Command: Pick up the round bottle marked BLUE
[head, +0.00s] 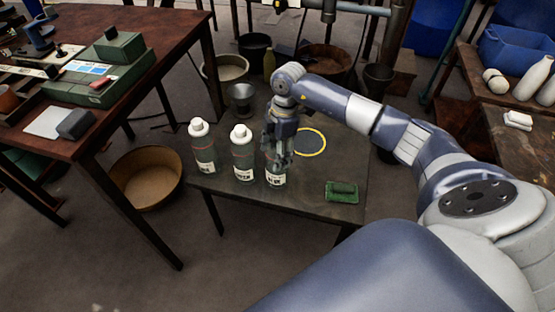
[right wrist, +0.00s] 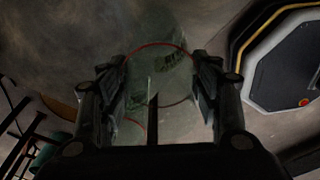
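Three round bottles stand in a row on a small dark table (head: 315,208) in the head view. The left bottle (head: 203,160) and the middle bottle (head: 242,160) have white caps, dark grey-green bodies and pale labels. The right bottle (head: 276,179) has its top hidden by my right gripper (head: 277,155). The label words are too small to read, so I cannot tell which is BLUE. In the right wrist view, my gripper's fingers (right wrist: 157,95) stand on both sides of a greenish see-through bottle (right wrist: 165,75) with a red ring. Contact is unclear. My left gripper is out of view.
A yellow-rimmed dark disc (head: 311,142) and a green block (head: 342,191) lie on the small table. A grey metal cup (head: 240,99) is at its back left. A tan basin (head: 146,178) is on the floor. A cluttered brown table (head: 92,135) stands at left.

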